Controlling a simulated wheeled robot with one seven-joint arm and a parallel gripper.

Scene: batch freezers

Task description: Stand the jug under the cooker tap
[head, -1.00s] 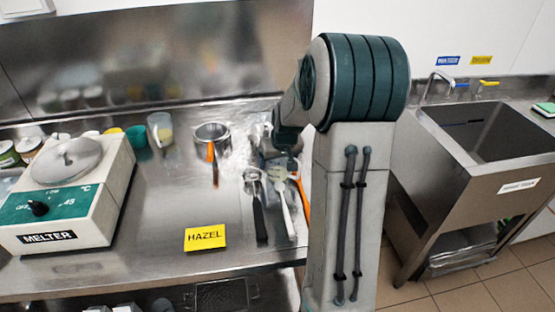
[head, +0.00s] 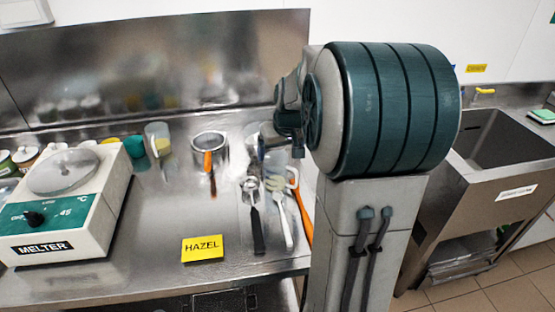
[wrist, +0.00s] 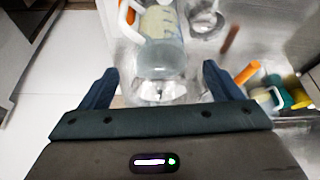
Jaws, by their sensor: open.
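A clear jug (wrist: 163,50) with pale, yellowish markings or contents and a white handle (wrist: 130,22) is ahead of my gripper in the wrist view. My gripper (wrist: 160,84) is open, with one finger on each side of the jug's near end; I cannot tell whether they touch it. In the head view my arm covers much of that spot, and part of a clear vessel (head: 252,135) shows beside my wrist. A second clear jug (head: 158,138) stands at the back of the counter. I cannot make out a cooker tap.
The steel counter (head: 150,230) holds a melter (head: 60,195), a pot (head: 210,146), a green cup (head: 134,146), utensils (head: 256,215) and a yellow HAZEL card (head: 203,248). Its front middle is largely clear. A sink (head: 495,145) with a yellow-handled tap (head: 485,91) stands right.

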